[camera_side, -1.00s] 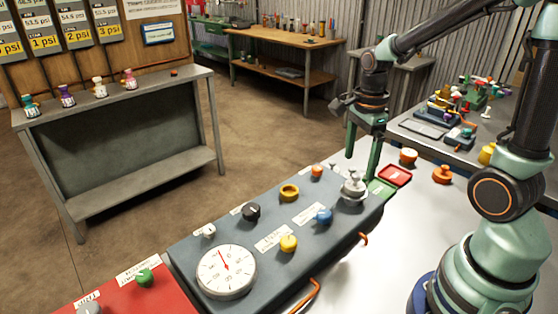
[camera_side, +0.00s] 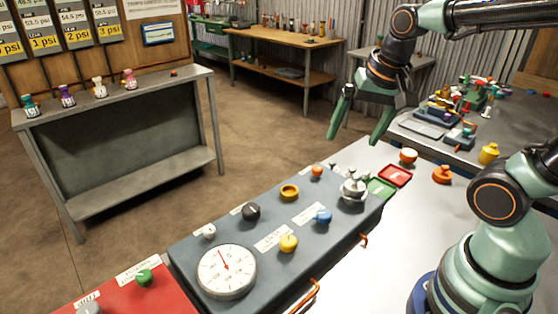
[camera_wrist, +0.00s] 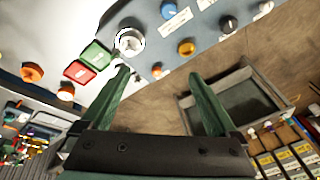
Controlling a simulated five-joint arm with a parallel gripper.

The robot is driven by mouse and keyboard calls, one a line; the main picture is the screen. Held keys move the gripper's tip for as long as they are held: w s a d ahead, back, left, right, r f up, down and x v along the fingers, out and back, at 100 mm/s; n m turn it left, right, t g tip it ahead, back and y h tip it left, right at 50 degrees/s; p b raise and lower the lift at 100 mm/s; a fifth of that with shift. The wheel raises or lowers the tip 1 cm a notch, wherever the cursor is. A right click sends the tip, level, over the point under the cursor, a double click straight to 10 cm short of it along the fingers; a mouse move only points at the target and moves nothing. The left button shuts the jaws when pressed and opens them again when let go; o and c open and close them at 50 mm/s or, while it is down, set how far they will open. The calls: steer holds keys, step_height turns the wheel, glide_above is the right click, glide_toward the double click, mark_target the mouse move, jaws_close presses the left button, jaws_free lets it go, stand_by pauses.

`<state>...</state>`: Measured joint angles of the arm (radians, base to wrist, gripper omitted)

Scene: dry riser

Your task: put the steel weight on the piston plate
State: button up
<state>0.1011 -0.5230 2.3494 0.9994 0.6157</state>
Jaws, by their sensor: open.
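A silvery steel weight (camera_side: 354,183) with a small knob on top sits on the round pale piston plate (camera_side: 353,198) at the far right end of the blue-grey panel. It looks upright. In the wrist view the round pale plate (camera_wrist: 119,45) shows near the top, with the grey weight (camera_wrist: 130,42) within its rim. My gripper (camera_side: 355,138) is open and empty, raised above and behind the weight in the side view. Its two green fingers are wide apart in the wrist view (camera_wrist: 158,74), and the left fingertip is close below the plate in that picture. No contact shows.
A green tray (camera_side: 381,187) and a red tray (camera_side: 395,175) lie beside the panel's right end. Orange knobbed pieces (camera_side: 442,174) stand near them. The panel (camera_side: 228,222) carries a dial gauge (camera_side: 226,271) and several coloured knobs. A grey bench (camera_side: 120,145) stands apart at left.

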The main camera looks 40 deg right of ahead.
steer(key=a+n, duration=0.1)
steer(key=n, duration=0.1)
steer(key=a+n+t, duration=0.1)
steer(key=n, duration=0.2)
steer(key=s+a+n+t, duration=0.1)
steer(key=n, duration=0.2)
steer(key=shift+r, duration=0.4)
stand_by(0.5)
